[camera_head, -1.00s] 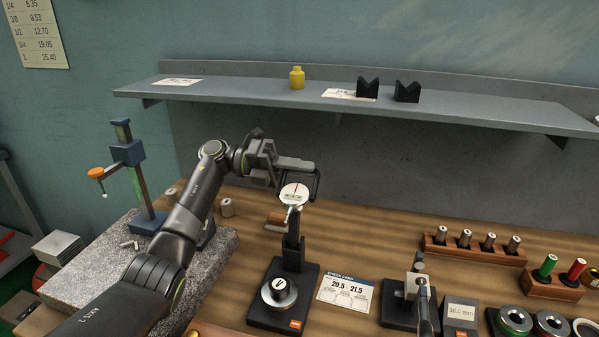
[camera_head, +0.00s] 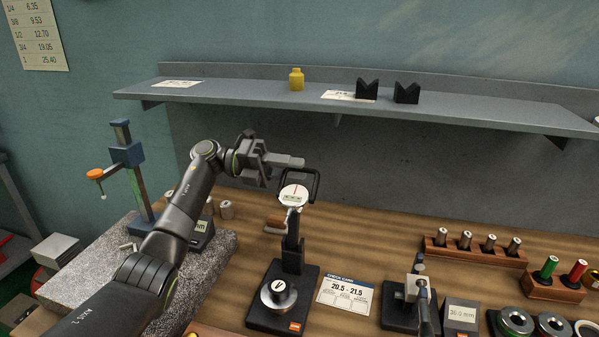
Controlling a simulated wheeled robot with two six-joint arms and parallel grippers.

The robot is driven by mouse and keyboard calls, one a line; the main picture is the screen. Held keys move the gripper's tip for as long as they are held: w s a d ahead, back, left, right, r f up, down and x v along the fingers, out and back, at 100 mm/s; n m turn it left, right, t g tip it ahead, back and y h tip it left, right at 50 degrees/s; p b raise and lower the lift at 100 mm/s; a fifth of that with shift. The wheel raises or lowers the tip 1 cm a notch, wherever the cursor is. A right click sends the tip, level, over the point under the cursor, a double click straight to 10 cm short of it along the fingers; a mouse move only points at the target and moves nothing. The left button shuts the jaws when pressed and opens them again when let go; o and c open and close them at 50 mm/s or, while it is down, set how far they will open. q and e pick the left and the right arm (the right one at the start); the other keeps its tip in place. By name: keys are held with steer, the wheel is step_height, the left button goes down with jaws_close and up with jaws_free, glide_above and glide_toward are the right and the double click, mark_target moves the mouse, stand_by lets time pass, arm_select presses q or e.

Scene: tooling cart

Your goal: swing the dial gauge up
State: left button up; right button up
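The dial gauge (camera_head: 294,195) has a round white face with a red mark and sits at the top of a black post. A black loop handle (camera_head: 317,185) rises around its top and right side. The post stands on a black base (camera_head: 284,317) carrying a silver round part (camera_head: 278,292). My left gripper (camera_head: 296,161) is just above and behind the handle's top left, with its fingers pointing right. It appears apart from the handle. Its fingers overlap in this view, so their gap cannot be judged.
A printed card (camera_head: 345,292) lies right of the base, with another small black stand (camera_head: 400,314) beyond it. A granite plate (camera_head: 90,272) with a blue-topped stand (camera_head: 126,152) is at left. The grey shelf (camera_head: 230,92) runs above, behind my gripper.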

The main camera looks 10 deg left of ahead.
arm_select(q)
steer(key=a+b, duration=0.2)
steer(key=a, duration=0.8)
steer(key=shift+w+a+b, duration=0.15)
steer(key=shift+w+b, duration=0.05)
steer(key=shift+b, duration=0.2)
